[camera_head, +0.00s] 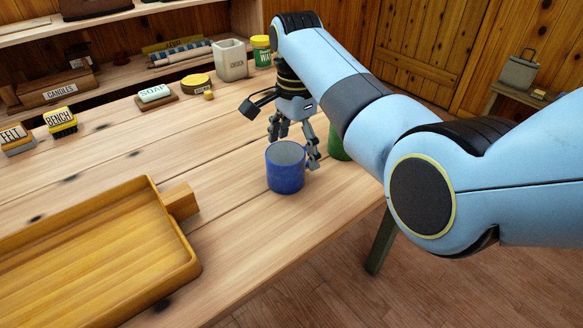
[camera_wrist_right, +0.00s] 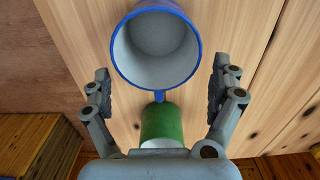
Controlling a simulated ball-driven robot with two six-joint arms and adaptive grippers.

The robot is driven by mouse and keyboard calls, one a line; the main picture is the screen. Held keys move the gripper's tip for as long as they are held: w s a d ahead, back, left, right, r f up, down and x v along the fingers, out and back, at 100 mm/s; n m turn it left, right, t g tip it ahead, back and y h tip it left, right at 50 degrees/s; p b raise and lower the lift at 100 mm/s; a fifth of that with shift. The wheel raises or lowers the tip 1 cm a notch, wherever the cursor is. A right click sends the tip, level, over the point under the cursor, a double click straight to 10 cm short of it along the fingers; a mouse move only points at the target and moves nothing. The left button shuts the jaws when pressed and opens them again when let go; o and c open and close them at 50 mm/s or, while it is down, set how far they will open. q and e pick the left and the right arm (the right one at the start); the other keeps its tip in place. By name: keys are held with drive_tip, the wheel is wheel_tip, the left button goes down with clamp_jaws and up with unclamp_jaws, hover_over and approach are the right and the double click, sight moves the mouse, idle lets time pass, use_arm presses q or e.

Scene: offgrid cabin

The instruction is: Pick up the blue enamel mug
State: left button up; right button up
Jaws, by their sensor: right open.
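The blue enamel mug (camera_head: 286,171) stands upright on the wooden table, with a pale grey inside. In the right wrist view the mug (camera_wrist_right: 156,88) shows from above, with its blue rim and its handle pointing toward the gripper. My right gripper (camera_head: 292,140) is just behind the mug in the head view, one finger passing close to its right side. In the wrist view the right gripper (camera_wrist_right: 158,85) is open, its fingers spread on either side of the mug's near part and handle. Contact is not visible. My left gripper is out of view.
A green object (camera_head: 338,145) stands close behind the mug, partly hidden by my arm; it also shows in the wrist view (camera_wrist_right: 161,122). A yellow wooden tray (camera_head: 193,268) lies at front left. Soap (camera_head: 155,94) and a grey crock (camera_head: 231,60) stand farther back.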

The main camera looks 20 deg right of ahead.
drive_tip(key=f, duration=0.3)
drive_tip(key=a+f+b, duration=0.1)
drive_tip(key=shift+s+f, duration=0.25)
drive_tip(key=shift+f, duration=0.05)
drive_tip(key=shift+c, duration=0.3)
drive_tip(key=c, duration=0.5)
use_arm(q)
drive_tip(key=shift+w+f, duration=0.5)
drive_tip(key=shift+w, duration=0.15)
use_arm(e)
drive_tip(key=c, duration=0.7)
